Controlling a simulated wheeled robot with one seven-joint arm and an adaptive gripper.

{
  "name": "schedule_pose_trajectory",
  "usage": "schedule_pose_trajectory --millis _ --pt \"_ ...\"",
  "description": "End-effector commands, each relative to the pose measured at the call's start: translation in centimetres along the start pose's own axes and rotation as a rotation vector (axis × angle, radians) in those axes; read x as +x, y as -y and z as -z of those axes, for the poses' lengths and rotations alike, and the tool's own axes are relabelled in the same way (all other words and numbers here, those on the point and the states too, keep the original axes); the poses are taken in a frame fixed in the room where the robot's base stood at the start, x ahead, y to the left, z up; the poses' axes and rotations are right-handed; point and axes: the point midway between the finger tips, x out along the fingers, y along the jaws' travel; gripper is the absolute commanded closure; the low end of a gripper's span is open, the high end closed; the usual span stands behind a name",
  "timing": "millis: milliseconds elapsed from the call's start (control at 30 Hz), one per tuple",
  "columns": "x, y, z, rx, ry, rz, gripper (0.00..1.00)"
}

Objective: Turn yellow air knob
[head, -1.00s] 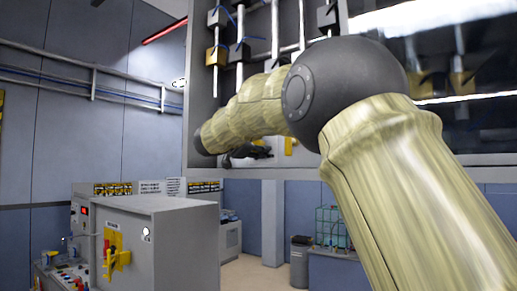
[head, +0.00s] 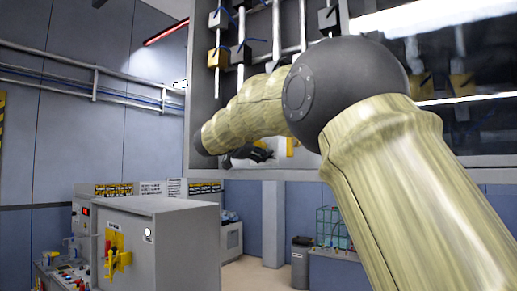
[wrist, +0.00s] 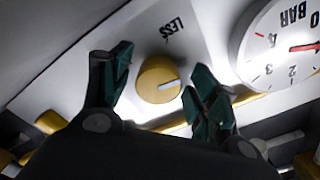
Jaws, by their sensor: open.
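The yellow air knob (wrist: 158,80) is round, with a pale pointer line, and sits on a light panel (wrist: 110,22) in the wrist view. The word "LESS" is printed beside it. My gripper (wrist: 160,85) is open, with one dark green finger on each side of the knob. Both fingers look apart from the knob, though the depth between them is hard to judge. In the head view my gripper (head: 250,154) is small and dark below my arm, in front of the grey cabinet. I cannot make out the knob clearly there.
A pressure gauge (wrist: 285,48) marked "BAR" with a red needle is right of the knob. Pipes and yellow fittings lie along the panel's lower edge. A grey machine box (head: 160,240) with a yellow handle stands lower left, clear of my arm.

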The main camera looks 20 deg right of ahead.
Motion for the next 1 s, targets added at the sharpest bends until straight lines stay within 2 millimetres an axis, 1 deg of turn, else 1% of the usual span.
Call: schedule_pose_trajectory --millis 167,267,367,700,900,1000 --pt "-0.1 -0.1 0.0 0.000 0.000 -0.001 0.40" --pt "-0.8 0.0 0.0 -0.001 0.001 0.000 0.40" --pt "-2.0 0.0 0.0 -0.001 0.000 0.000 0.40" --pt "-8.2 0.1 -0.1 -0.001 0.001 0.002 0.40" --pt "-10.8 0.0 -0.1 -0.001 0.001 0.001 0.40" --pt "-11.6 0.0 0.0 0.000 0.000 0.000 0.40"
